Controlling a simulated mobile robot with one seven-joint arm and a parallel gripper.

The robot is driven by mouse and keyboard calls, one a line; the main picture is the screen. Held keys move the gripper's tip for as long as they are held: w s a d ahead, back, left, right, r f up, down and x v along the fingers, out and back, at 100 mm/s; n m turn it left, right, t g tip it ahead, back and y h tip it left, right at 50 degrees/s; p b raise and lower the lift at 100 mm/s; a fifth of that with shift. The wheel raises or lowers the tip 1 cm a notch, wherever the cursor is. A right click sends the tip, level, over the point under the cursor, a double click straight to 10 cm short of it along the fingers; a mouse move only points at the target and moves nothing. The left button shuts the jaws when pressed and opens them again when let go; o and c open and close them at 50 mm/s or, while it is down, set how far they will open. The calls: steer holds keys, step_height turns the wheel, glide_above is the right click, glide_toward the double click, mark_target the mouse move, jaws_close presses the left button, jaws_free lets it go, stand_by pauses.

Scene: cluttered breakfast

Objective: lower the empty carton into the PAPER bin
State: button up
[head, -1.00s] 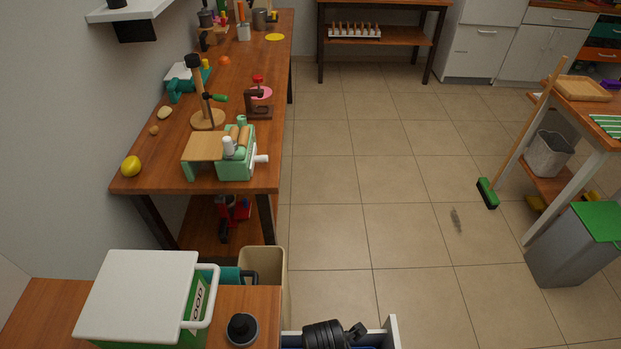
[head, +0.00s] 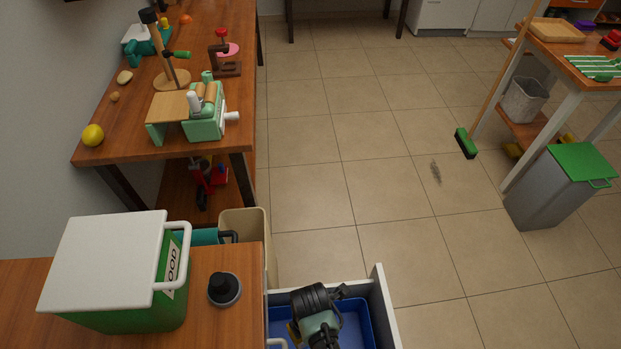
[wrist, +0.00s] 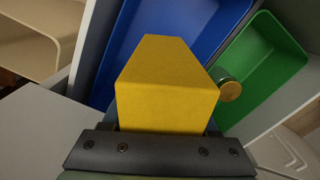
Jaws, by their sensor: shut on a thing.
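The carton (wrist: 165,85) is a yellow block with a tapering shape, seen large in the wrist view. My gripper (wrist: 160,148) is shut on its near end. The carton hangs over a blue bin (wrist: 208,22) in an open drawer; how deep it reaches cannot be told. No PAPER label shows on the blue bin. In the head view, the blue bin (head: 357,325) is at the bottom, with my gripper (head: 318,337) over it. Only a sliver of yellow shows there, the rest hidden by my arm.
A green bin (wrist: 262,65) lies beside the blue one, with a round gold-topped jar (wrist: 229,90) near its edge. The drawer wall (head: 381,300) stands right. A white-lidded green food caddy (head: 125,255) and black knob (head: 224,289) are on the counter. Open floor lies beyond.

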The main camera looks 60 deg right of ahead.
step_height(320, 180, down, 20)
steer(key=b, duration=1.5)
steer(key=shift+b, duration=0.3)
steer(key=shift+f+b, duration=0.45)
steer(key=shift+f, duration=0.2)
steer(key=o, duration=1.4)
step_height(320, 180, up, 13)
steer(key=p, duration=0.4)
steer(key=shift+p, duration=0.4)
